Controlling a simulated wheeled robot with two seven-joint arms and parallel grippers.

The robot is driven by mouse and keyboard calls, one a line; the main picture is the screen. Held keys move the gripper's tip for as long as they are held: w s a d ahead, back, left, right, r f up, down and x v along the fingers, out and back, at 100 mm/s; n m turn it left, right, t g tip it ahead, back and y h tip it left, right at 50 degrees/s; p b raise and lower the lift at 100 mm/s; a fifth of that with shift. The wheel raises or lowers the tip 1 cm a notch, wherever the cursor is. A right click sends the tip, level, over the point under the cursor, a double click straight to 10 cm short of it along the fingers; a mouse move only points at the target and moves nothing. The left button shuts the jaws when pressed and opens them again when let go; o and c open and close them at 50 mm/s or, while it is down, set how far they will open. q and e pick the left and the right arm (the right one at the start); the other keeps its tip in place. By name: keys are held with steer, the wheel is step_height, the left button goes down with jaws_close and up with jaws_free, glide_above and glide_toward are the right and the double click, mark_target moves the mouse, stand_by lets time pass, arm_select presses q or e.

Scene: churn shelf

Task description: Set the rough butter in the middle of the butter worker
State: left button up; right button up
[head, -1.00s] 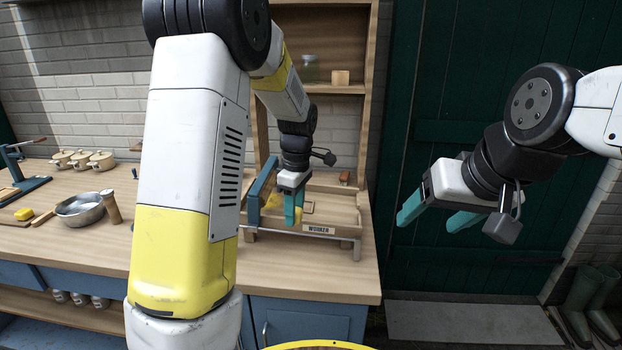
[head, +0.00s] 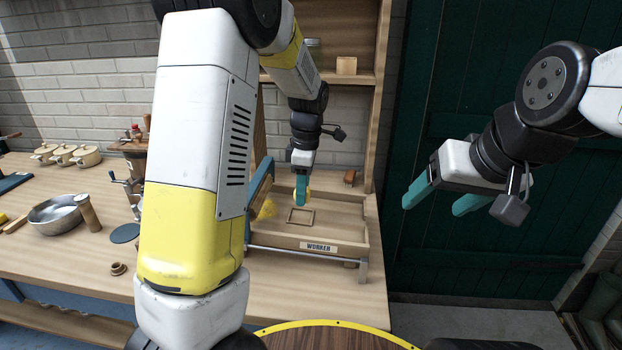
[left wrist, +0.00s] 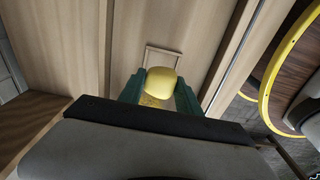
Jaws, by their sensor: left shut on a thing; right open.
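My left gripper (head: 302,192) is shut on a yellow lump of butter (left wrist: 162,83), which shows between the green fingers in the left wrist view. It holds the lump over the butter worker (head: 350,238), a wooden tray labelled WORKER. In the head view the fingers hide most of the lump. A thin square outline (head: 300,217) marks the tray floor; it lies just beyond the lump in the left wrist view (left wrist: 163,56). I cannot tell the lump's height above the floor. My right gripper (head: 445,200) is open and empty, right of the bench.
Another yellow patch (head: 267,210) shows at the tray's left side, by a blue part (head: 260,188). A small brown block (head: 350,177) is behind the tray. A metal bowl (head: 56,214), lidded pots (head: 66,154) and a blue disc (head: 125,233) are on the left bench.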

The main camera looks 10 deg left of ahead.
mark_target(302, 217)
arm_select(q)
steer(key=shift+a+f, duration=0.2)
steer(key=shift+f, duration=1.85)
steer(key=shift+f, duration=0.65)
stand_by(0.6)
steer(key=o, duration=1.3)
steer(key=c, duration=0.4)
steer(key=shift+o, duration=0.2)
steer(key=shift+r, duration=0.15)
steer(key=shift+d+r, duration=0.15)
steer(key=shift+r, duration=2.85)
